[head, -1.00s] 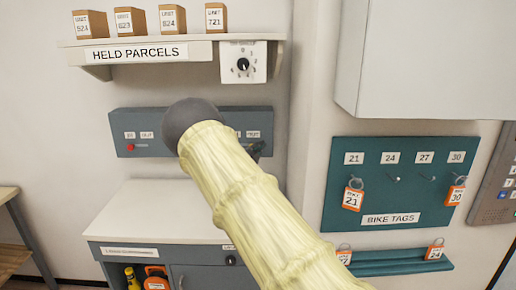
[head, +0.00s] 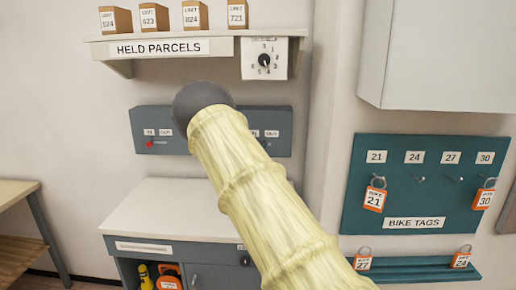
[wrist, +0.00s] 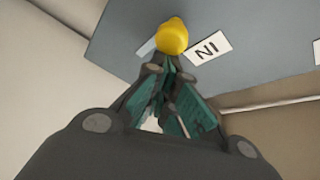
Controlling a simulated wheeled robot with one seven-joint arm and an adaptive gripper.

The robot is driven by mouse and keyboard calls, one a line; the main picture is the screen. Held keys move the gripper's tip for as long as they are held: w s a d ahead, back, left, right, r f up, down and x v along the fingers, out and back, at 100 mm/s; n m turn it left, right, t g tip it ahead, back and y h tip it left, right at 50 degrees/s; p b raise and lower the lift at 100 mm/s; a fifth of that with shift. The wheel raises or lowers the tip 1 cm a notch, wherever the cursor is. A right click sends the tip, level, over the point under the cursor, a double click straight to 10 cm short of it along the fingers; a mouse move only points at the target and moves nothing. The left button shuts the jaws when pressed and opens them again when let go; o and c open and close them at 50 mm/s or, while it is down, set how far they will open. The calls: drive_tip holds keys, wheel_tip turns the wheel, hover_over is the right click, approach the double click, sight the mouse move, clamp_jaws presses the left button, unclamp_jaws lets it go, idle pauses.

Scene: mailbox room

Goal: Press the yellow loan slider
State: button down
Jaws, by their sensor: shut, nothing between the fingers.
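A round yellow slider knob (wrist: 172,37) shows in the wrist view on a blue-grey panel (wrist: 110,35), beside a white label (wrist: 208,48) reading IN upside down. My gripper (wrist: 168,66) is shut and empty, its fingertips right at the knob's near edge. I cannot tell whether they touch it. In the head view the same wall panel (head: 180,145) carries a red knob (head: 150,143) at its left end and white labels. My arm covers its middle there, hiding the yellow knob and my gripper.
A shelf marked HELD PARCELS (head: 215,47) with several boxes and a dial (head: 264,60) is above the panel. A white-topped cabinet (head: 165,205) stands below. The bike tag board (head: 470,215) hangs at right.

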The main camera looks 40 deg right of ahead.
drive_tip(key=s+a+b, duration=0.4)
drive_tip(key=s+a, duration=0.2)
drive_tip(key=shift+s+a+r, duration=0.2)
drive_tip(key=shift+s+a, duration=0.1)
drive_tip(key=shift+a, duration=0.1)
idle(0.3)
idle(0.4)
